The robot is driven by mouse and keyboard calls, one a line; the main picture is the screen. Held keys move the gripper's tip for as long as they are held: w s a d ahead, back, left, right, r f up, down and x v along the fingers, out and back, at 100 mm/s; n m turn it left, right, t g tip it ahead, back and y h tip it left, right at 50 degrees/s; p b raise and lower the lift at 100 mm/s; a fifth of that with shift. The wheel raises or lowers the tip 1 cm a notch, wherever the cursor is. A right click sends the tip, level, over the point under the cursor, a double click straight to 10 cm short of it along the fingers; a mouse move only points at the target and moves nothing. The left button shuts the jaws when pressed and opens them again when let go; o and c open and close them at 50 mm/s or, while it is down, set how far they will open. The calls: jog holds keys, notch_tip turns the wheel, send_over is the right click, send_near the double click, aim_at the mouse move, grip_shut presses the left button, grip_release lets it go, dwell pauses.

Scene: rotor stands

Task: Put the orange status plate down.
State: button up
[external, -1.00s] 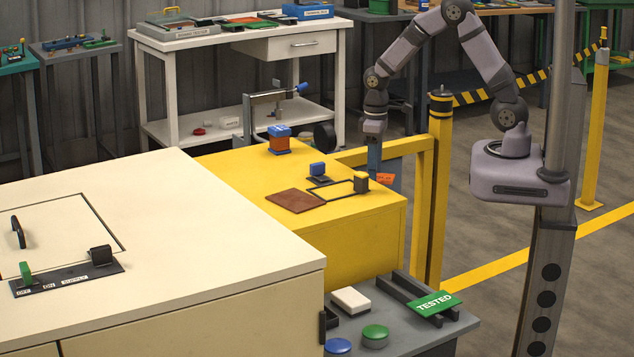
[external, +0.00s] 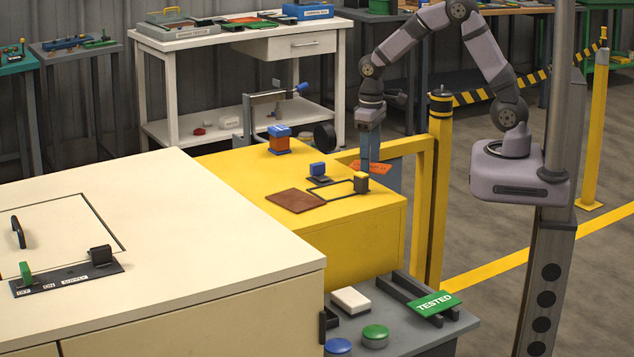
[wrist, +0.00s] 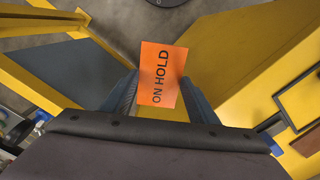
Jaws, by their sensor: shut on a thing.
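The orange status plate (wrist: 161,75) reads "ON HOLD" in the wrist view, where it sits between the two fingers. My gripper (wrist: 158,92) is shut on it. In the external view the plate (external: 371,167) is held near the far right edge of the yellow cabinet top, partly hidden by my gripper (external: 366,160). I cannot tell whether it touches anything below.
On the yellow cabinet (external: 240,174) are a black-outlined frame (external: 338,188) with a small block (external: 361,183), a brown pad (external: 295,201) and blue-topped parts (external: 318,170). A yellow rail (external: 424,200) stands right.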

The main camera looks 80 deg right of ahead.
jog(key=w+a+r+p, duration=0.25)
jog(key=a+r, duration=0.25)
jog(key=a, duration=0.5)
jog(key=w+a+r+p, duration=0.25)
jog(key=a+r, duration=0.25)
jog(key=a, duration=0.5)
jog(key=s+a+f+n+p, duration=0.15)
jog(key=s+a, duration=0.25)
jog(key=a, duration=0.6)
jog(key=s+a+f+n+p, duration=0.15)
jog(key=s+a, duration=0.25)
jog(key=a, duration=0.5)
jog(key=s+a+f+n, duration=0.3)
jog(key=s+f+n, duration=0.65)
jog(key=s, duration=0.65)
jog(key=s+d+f+n+p, duration=0.1)
jog(key=s+d+f+n, duration=0.35)
jog(key=s, duration=0.35)
jog(key=s+d+f+n, duration=0.35)
jog(key=s+d, duration=0.25)
jog(key=s, duration=0.3)
jog(key=b, duration=0.7)
send_over(387, 322)
jog(key=s+d, duration=0.1)
jog(key=shift+s+d+f+m, duration=0.1)
jog(key=shift+f+m, duration=0.15)
jog(key=shift+f, duration=0.15)
jog(key=shift+w+a+r+b, duration=0.2)
jog(key=shift+w+a+b, duration=0.25)
jog(key=shift+w+a, duration=0.15)
